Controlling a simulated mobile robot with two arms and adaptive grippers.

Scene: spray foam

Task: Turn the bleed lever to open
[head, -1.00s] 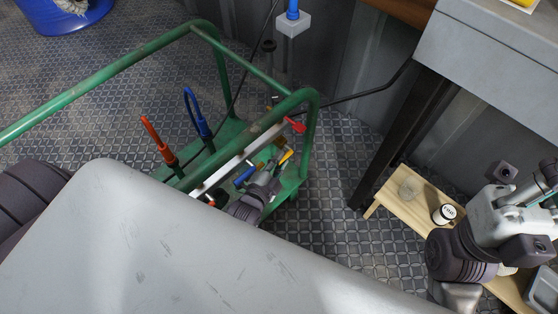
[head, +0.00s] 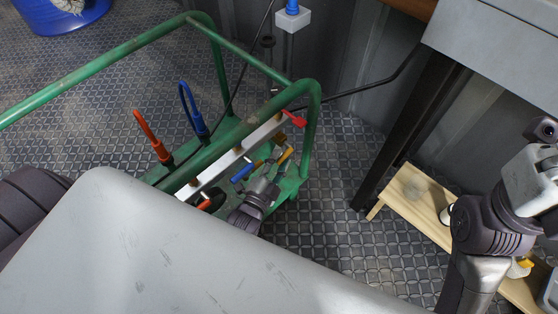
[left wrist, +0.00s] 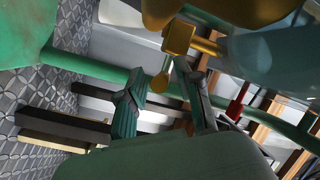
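A white manifold bar (head: 238,152) with several coloured levers sits in the green cart frame (head: 312,135). A red lever (head: 294,119), a yellow lever (head: 285,156) and a blue lever (head: 243,172) show along it. I cannot tell by sight which is the bleed lever. My left gripper (head: 268,174) is beside the blue and yellow levers. In the left wrist view its two fingers (left wrist: 163,100) are apart, with a brass-yellow piece (left wrist: 165,80) showing between or just beyond them; contact is unclear. The red lever (left wrist: 238,101) is further right there.
An orange-handled hose piece (head: 153,138) and a blue looped one (head: 192,110) stand at the cart's left. A wooden stool (head: 415,200) and a grey table (head: 500,45) are at the right. A blue bucket (head: 60,15) is far left. Patterned floor lies open between cart and stool.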

